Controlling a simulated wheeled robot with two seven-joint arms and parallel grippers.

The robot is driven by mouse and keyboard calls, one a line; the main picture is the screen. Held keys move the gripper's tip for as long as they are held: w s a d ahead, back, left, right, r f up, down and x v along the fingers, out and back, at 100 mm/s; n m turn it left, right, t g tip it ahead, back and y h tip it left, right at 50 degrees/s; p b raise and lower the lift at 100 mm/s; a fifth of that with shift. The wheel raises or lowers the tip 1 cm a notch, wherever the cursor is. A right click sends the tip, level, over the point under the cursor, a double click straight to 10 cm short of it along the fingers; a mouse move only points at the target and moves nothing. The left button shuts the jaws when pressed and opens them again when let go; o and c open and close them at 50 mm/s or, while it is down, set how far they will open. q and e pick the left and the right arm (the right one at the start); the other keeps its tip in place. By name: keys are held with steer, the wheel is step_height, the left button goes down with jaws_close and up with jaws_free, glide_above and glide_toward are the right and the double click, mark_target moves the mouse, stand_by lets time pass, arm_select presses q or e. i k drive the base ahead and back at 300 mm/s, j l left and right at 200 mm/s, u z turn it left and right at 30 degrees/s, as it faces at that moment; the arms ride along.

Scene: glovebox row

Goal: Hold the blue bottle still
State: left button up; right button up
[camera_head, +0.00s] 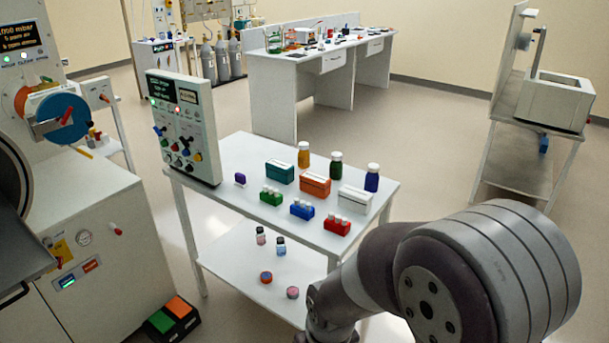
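The blue bottle (372,178) stands upright at the right back of the white table (240,153), with a white cap and dark blue body. Nothing touches it. A green bottle (335,167) and a yellow bottle (303,156) stand to its left in the same row. One of my arms reaches in at the lower right, in front of the table and well short of the bottle. No gripper fingers show on it. My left gripper is not in view.
White, orange (315,186) and teal (280,172) boxes and small vial racks (302,209) stand in front of the bottles. A control panel (184,128) stands at the table's left end. Small jars sit on the lower shelf (232,258). Open floor lies behind the table.

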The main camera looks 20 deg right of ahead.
mark_target(372, 180)
steer(key=i+l+u, duration=0.2)
steer(key=l+u, duration=0.25)
steer(key=l, duration=0.2)
steer(key=l+u, duration=0.45)
steer(key=l, duration=0.2)
steer(key=l+u, duration=0.45)
steer(key=l, duration=0.8)
steer(key=k+l+u, duration=0.1)
steer(key=l, duration=0.4)
steer(key=k+l, duration=0.1)
steer(key=l, duration=0.85)
steer(key=k+l+u, duration=0.1)
steer(key=l, duration=0.4)
steer(key=k+l, duration=0.15)
steer(key=l, duration=0.3)
steer(key=l+u, duration=0.1)
steer(key=l, duration=0.4)
steer(key=k+l, duration=0.2)
steer(key=l, duration=0.25)
